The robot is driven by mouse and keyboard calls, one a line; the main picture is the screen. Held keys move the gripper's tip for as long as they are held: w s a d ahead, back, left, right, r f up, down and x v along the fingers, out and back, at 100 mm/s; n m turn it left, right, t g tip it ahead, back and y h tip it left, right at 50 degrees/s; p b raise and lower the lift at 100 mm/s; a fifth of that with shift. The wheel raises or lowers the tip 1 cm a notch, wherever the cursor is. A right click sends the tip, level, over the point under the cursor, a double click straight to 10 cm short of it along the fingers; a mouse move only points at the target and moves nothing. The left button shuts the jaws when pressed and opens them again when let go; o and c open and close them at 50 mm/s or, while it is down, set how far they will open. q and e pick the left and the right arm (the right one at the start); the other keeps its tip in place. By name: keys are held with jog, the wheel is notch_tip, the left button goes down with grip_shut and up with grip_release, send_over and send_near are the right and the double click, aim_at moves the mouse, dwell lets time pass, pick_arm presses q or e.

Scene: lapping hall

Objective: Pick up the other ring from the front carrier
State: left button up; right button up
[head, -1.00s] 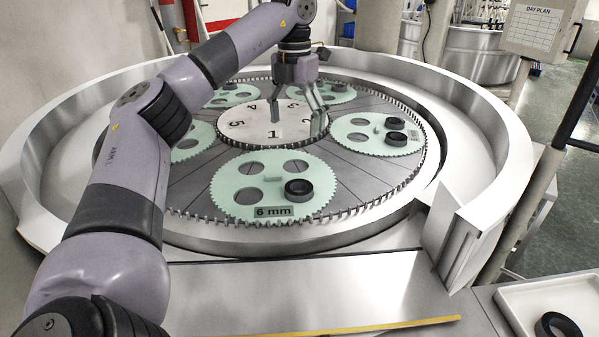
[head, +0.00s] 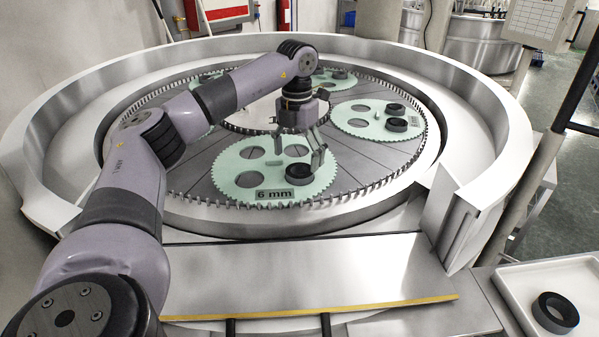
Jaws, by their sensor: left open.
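The front carrier (head: 228,180) is a pale green toothed disc with round holes and a "6 mm" label (head: 287,193). One dark ring (head: 299,173) lies at its right side. My left gripper (head: 298,159) is open, its fingers pointing down just above and behind this ring. One fingertip shows close to the ring's right edge; I cannot tell whether it touches. Another dark ring (head: 555,312) lies in the white tray (head: 516,288) at the lower right. My right gripper is not in view.
The right carrier (head: 356,123) holds two dark rings (head: 396,117). A raised metal rim (head: 478,128) surrounds the toothed table, with a gap at the front right. The flat metal ledge (head: 300,275) in front is clear.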

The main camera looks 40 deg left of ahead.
aim_at(300, 167)
pick_arm(q)
jog(key=f, duration=0.2)
jog(key=f+p, duration=0.1)
jog(key=f, duration=0.1)
jog(key=shift+w+d, duration=0.15)
jog(key=shift+d, duration=0.05)
jog(key=shift+c, duration=0.3)
jog(key=c, duration=1.3)
jog(key=shift+r, duration=0.1)
